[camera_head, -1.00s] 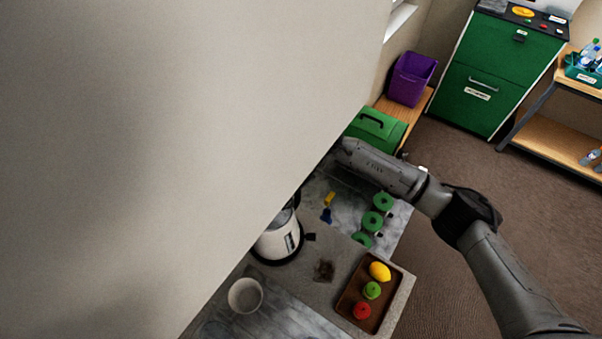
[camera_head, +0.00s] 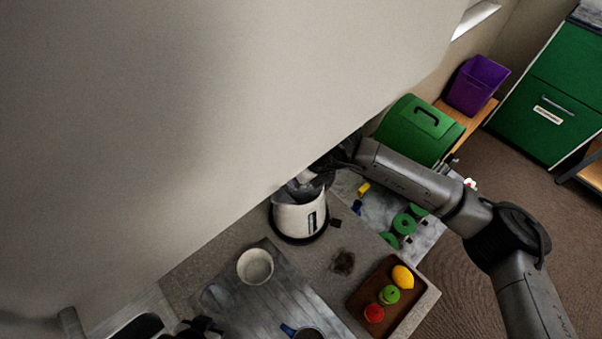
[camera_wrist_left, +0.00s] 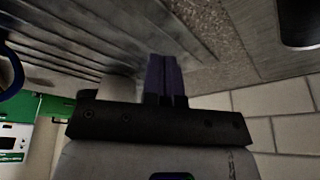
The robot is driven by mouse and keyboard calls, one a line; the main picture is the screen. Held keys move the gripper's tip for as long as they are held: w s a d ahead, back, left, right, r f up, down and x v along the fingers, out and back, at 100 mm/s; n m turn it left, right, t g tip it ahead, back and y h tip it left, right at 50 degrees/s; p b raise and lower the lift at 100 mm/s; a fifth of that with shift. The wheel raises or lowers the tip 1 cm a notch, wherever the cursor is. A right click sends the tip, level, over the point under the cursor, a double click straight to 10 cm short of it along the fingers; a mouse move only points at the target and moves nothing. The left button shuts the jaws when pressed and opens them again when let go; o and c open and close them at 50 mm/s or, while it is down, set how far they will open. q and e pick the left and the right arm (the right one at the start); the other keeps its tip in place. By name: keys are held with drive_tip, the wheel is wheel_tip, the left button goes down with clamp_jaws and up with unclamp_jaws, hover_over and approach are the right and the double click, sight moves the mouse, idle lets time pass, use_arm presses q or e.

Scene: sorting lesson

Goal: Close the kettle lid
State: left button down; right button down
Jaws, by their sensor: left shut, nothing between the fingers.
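The white kettle (camera_head: 297,218) stands on a black round base on the counter in the head view. A light grey piece, perhaps the lid (camera_head: 305,177), shows at its top, but I cannot tell its angle. My right gripper (camera_head: 322,167) is at the kettle's top rear, dark and partly hidden, so its jaws are unclear. My left gripper (camera_head: 200,326) is at the bottom edge of the head view, well away from the kettle. In the left wrist view its fingers (camera_wrist_left: 164,78) are together with nothing between them. The kettle is not identifiable there.
A brown tray (camera_head: 366,299) of fruit is at right. Green rings (camera_head: 404,223) lie behind it. A green box (camera_head: 420,130) is farther back.

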sight(307, 187)
use_arm(q)
drive_tip(key=shift+d+f, duration=0.1)
drive_tip(key=shift+f, duration=0.3)
use_arm(e)
drive_tip(key=shift+s+a+f, duration=0.2)
drive_tip(key=shift+f, duration=0.1)
use_arm(q)
drive_tip(key=shift+a, duration=0.2)
drive_tip(key=shift+a, duration=0.1)
use_arm(e)
drive_tip(key=c, duration=0.9)
unclamp_jaws()
drive_tip(key=shift+s+f, duration=0.1)
drive_tip(key=shift+f, duration=0.05)
drive_tip(key=shift+c, duration=0.2)
drive_tip(key=shift+d+f, duration=0.1)
drive_tip(key=shift+f, duration=0.05)
use_arm(q)
drive_tip(key=shift+f+b, duration=0.1)
drive_tip(key=shift+b, duration=0.25)
use_arm(e)
drive_tip(key=shift+d+r, duration=0.15)
drive_tip(key=shift+r, duration=0.4)
use_arm(q)
drive_tip(key=shift+f+b, duration=0.3)
use_arm(e)
drive_tip(key=v, duration=0.5)
drive_tip(key=shift+r, duration=0.15)
drive_tip(key=shift+v, duration=0.85)
drive_tip(key=shift+r, duration=0.1)
